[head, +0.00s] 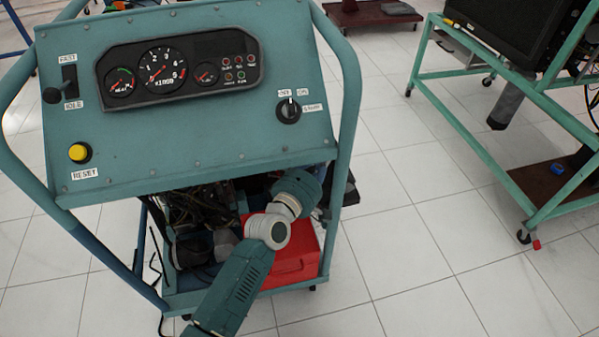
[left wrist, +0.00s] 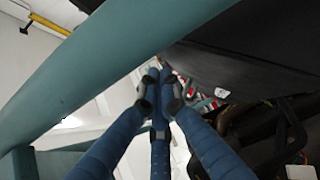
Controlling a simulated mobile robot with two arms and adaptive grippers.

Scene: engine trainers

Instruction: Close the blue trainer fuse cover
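The blue trainer (head: 200,120) stands at the left of the head view, with its sloped panel facing me. I cannot make out its fuse cover in either view. An arm of mine comes in from the bottom of the head view and reaches under the panel's lower edge, so its gripper is hidden there. In the left wrist view, the blue fingers of my left gripper (left wrist: 158,80) converge with their tips close together. I see nothing held between them. A blue-green frame bar (left wrist: 110,70) runs diagonally beside the fingers. My right gripper is not in view.
The panel carries gauges (head: 180,72), a throttle lever (head: 69,82), a yellow reset button (head: 79,153) and a rotary switch (head: 288,110). A red box (head: 295,268) sits low in the trainer. Another trainer frame (head: 465,125) stands right. Tiled floor (head: 410,240) between is clear.

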